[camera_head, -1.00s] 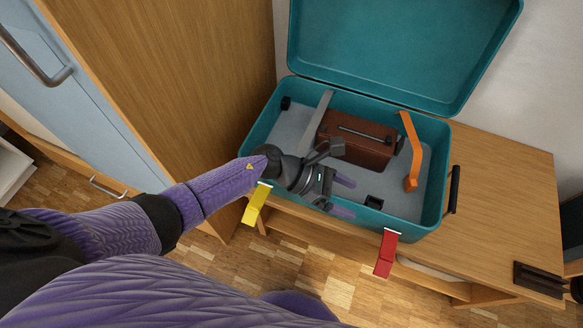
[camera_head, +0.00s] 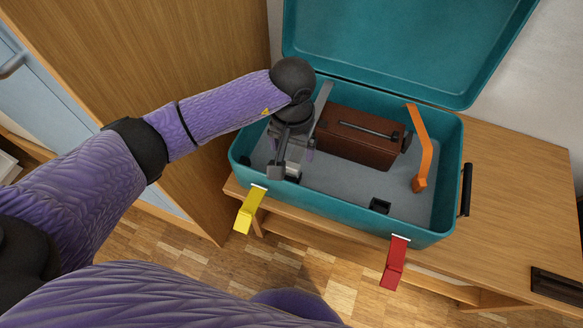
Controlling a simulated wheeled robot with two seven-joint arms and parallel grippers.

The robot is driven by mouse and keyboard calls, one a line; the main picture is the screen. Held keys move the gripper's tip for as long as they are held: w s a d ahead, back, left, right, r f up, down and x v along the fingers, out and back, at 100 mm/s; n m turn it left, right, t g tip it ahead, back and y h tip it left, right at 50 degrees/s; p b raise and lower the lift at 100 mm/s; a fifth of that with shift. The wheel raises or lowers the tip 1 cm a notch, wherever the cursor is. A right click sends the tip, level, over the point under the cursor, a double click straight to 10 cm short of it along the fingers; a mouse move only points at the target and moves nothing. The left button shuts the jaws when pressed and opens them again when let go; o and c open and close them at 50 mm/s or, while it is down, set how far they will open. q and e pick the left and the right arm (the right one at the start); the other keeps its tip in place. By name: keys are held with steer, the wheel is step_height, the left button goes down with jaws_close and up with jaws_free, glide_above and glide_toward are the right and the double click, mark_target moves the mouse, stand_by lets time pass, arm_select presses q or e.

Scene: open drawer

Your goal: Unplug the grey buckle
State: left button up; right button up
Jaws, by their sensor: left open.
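The grey strap (camera_head: 322,98) of the grey buckle runs from the back wall of the open teal suitcase (camera_head: 350,224) down into its left part. Its lower end and the buckle are hidden behind my left gripper, so I cannot tell whether the buckle is plugged in. My left gripper (camera_head: 291,150) points down inside the suitcase beside the strap, with its jaws open. I cannot tell whether it touches the strap. My right gripper is not in view.
A brown case (camera_head: 355,148) lies in the suitcase. The orange strap (camera_head: 421,140) hangs loose at right, apart from a black socket (camera_head: 379,206). Yellow (camera_head: 248,210) and red (camera_head: 394,262) latches hang at the front.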

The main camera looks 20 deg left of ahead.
mark_target(292, 165)
arm_select(q)
step_height(292, 165, down, 7)
steer(key=b, duration=0.5)
steer(key=shift+f, duration=0.5)
steer(key=shift+r, duration=0.1)
steer(key=shift+b, duration=0.35)
jaws_close()
stand_by(0.4)
steer(key=shift+r, duration=0.1)
